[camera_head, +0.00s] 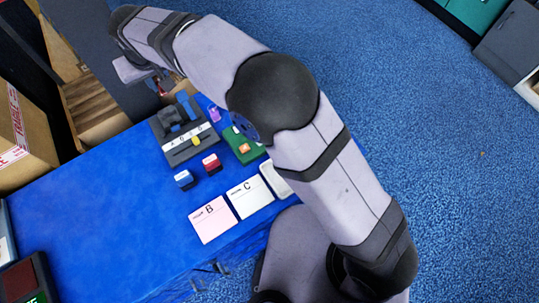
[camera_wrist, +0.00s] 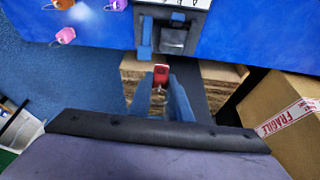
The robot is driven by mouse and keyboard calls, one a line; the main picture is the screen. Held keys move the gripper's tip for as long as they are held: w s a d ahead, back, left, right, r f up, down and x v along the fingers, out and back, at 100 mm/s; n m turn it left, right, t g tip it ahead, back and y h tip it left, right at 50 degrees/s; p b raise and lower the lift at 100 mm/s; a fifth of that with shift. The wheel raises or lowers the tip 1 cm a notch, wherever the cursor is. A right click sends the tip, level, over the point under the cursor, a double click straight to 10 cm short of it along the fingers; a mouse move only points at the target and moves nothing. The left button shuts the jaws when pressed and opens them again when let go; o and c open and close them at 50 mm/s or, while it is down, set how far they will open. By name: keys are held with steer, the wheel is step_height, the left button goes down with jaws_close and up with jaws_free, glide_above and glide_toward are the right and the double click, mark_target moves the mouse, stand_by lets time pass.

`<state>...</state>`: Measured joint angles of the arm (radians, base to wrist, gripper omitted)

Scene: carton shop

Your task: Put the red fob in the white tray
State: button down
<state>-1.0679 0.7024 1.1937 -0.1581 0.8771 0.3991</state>
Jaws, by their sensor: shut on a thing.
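My gripper (camera_wrist: 162,92) is shut on the red fob (camera_wrist: 161,74), which sits between the blue fingertips in the wrist view. In the head view the red fob (camera_head: 162,87) is a small red spot below my wrist, past the table's far edge, near the brown cartons. A pale, round-cornered piece that looks like the white tray (camera_head: 279,181) lies at the table's near right edge, beside the white card C. My arm hides part of it. The tray does not show in the wrist view.
A dark grey device (camera_head: 188,147) with blue parts stands at the table's far end. A green tray (camera_head: 238,138) holds an orange fob (camera_head: 244,148). A purple fob (camera_head: 215,115), blue and red blocks, and cards B (camera_head: 212,222) and C (camera_head: 250,199) lie nearby.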

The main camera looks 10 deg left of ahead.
steer(key=w+d+r+m+p, duration=0.2)
steer(key=w+d+r, duration=0.4)
steer(key=w+d, duration=0.1)
steer(key=d, duration=0.6)
steer(key=s+d+f+m+g+h, duration=0.35)
steer(key=s+d+m, duration=0.5)
steer(key=m, duration=0.65)
steer(key=s+d+f+m+g+h, duration=0.2)
steer(key=s+d+f+m+h, duration=0.3)
steer(key=d+m, duration=0.75)
steer(key=shift+m+t+y, duration=0.25)
steer(key=shift+m+y, duration=0.5)
steer(key=shift+s+a+f+p, duration=0.2)
steer(key=shift+f+p, duration=0.1)
steer(key=shift+f, duration=1.3)
steer(key=shift+s+a+f+p, duration=0.15)
steer(key=shift+s+f+p, duration=0.1)
steer(key=shift+f, duration=1.4)
steer(key=shift+s+a+f+p, duration=0.2)
steer(key=shift+f+p, duration=0.1)
steer(key=shift+f, duration=1.3)
steer(key=shift+f, duration=0.1)
